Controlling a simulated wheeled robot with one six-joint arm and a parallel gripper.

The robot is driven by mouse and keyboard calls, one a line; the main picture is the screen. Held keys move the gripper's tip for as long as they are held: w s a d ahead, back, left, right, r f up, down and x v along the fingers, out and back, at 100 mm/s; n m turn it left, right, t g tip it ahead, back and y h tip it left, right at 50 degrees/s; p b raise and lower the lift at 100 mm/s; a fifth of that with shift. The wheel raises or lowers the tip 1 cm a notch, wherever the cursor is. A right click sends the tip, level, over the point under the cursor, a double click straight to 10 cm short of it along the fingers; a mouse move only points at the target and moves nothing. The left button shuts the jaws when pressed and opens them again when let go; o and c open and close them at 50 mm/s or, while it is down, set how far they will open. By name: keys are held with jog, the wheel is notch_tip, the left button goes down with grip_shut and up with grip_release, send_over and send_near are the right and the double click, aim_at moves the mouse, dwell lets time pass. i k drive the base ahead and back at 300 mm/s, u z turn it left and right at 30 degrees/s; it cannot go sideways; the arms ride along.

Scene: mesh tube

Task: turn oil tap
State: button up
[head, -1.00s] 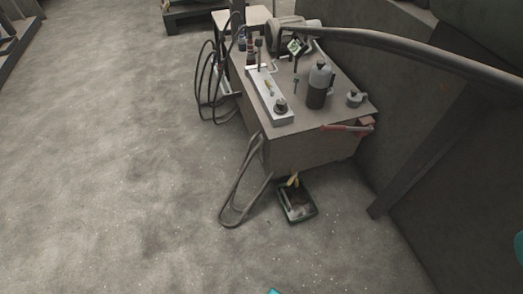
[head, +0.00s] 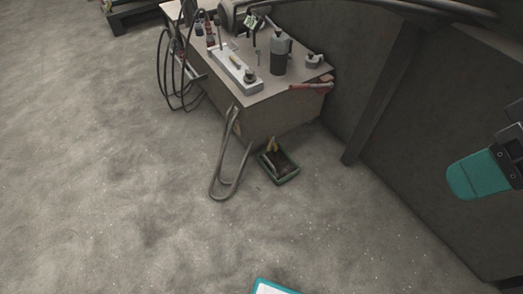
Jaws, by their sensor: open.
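A small yellow piece (head: 272,146), which looks like the oil tap, shows low at the front of the brown cart (head: 290,118), just above a green-rimmed tray (head: 292,176). It is too small to tell how its handle is turned. My gripper (head: 480,176) is partly in view at the right edge, with a teal rounded finger and a dark bracket; the rest is cut off by the frame. It is open and well apart from the cart and the tap, nearer to me.
The cart top carries a grey bottle (head: 281,56), a metal block (head: 236,72) and a red-handled tool (head: 311,86). A bent metal handle (head: 224,172) reaches down to the floor. A dark wall with a slanted post (head: 374,110) stands at right.

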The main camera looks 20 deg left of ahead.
aim_at(270, 145)
jog(key=u, duration=1.4)
jog(key=i, duration=1.25)
jog(key=z, duration=1.35)
